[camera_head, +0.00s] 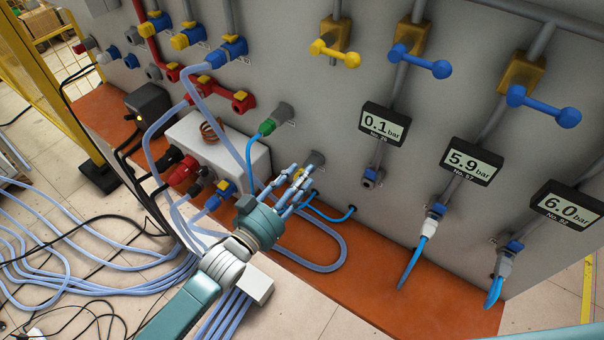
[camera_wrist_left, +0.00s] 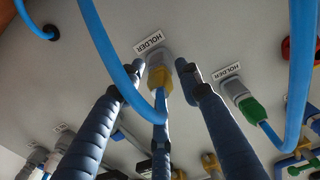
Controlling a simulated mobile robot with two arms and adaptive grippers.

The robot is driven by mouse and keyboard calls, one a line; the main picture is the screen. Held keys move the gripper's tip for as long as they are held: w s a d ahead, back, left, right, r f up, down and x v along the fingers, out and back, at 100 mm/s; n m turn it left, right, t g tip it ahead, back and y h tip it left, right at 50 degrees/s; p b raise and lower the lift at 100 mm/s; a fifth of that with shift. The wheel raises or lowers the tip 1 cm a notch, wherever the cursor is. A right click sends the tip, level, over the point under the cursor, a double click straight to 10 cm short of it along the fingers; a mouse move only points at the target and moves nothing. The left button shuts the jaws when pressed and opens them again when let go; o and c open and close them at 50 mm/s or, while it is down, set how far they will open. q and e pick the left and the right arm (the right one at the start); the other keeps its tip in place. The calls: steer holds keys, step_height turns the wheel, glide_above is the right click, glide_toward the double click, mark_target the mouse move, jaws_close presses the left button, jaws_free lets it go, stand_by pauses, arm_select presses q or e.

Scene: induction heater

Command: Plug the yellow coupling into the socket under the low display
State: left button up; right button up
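The yellow coupling (camera_wrist_left: 162,79) sits in a grey holder on the panel, with a blue hose hanging from it. In the head view only a bit of the yellow coupling (camera_head: 299,174) shows behind the fingers. My left gripper (camera_head: 291,186) is in front of it. In the left wrist view its fingers (camera_wrist_left: 152,88) are spread to either side of the coupling and hose, with gaps and no clear contact. The low display (camera_head: 384,123) reads 0.1 bar. The socket (camera_head: 370,178) under it has a blue end and no hose. My right gripper is out of view.
A green coupling (camera_head: 267,127) sits in another holder left of the gripper; it also shows in the wrist view (camera_wrist_left: 252,110). Displays reading 5.9 (camera_head: 471,161) and 6.0 bar (camera_head: 567,205) have hoses plugged below. A white box (camera_head: 240,158) stands on the orange ledge. Loose hoses loop near the gripper.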

arm_select(q)
jaws_close()
steer(key=o, duration=0.9)
jaws_free()
steer(key=v, duration=1.2)
steer(key=shift+f, duration=0.1)
